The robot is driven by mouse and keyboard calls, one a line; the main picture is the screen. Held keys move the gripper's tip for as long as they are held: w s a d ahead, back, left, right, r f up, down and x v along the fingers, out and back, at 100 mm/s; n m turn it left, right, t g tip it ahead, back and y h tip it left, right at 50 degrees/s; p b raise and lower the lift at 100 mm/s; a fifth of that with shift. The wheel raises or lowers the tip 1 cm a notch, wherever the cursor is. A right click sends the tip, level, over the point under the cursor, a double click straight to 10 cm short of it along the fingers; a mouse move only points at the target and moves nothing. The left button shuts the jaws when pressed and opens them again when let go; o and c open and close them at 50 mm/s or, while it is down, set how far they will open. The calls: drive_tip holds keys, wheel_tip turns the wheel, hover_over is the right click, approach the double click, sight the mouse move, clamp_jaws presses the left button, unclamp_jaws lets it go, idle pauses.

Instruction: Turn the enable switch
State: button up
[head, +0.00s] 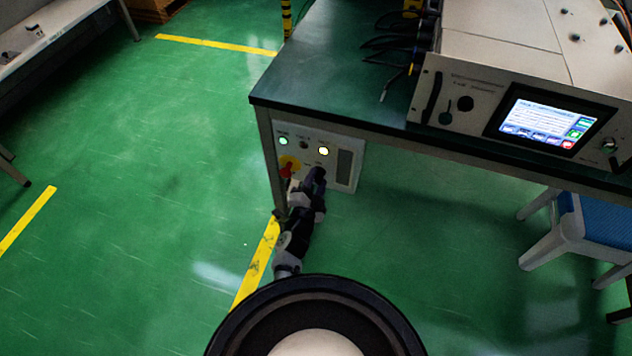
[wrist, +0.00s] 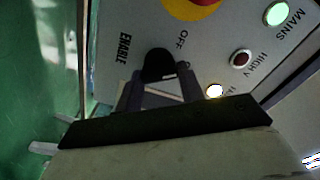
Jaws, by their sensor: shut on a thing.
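The enable switch (wrist: 158,62) is a black knob on a light grey control panel (wrist: 118,65), beside the printed words ENABLE and OFF. My gripper (wrist: 160,82) is shut on this knob, one finger on each side. The fingers hide part of the knob, so I cannot clearly tell its turned position. In the head view the panel (head: 343,185) hangs under the table's left end, and my gripper (head: 315,178) reaches it from the front and covers the switch.
Near the switch are a red and yellow knob (wrist: 192,8), a lit green MAINS lamp (wrist: 277,14), a dark red lamp (wrist: 241,58) and a lit whitish lamp (wrist: 215,91). A table (head: 330,60) bears a unit with a lit screen (head: 548,118). A blue-seated stool (head: 605,220) stands right.

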drive_tip(key=shift+m, duration=1.9)
drive_tip(key=shift+d, duration=0.1)
drive_tip(key=o, duration=1)
drive_tip(key=shift+s+f, duration=0.1)
drive_tip(key=shift+s, duration=0.05)
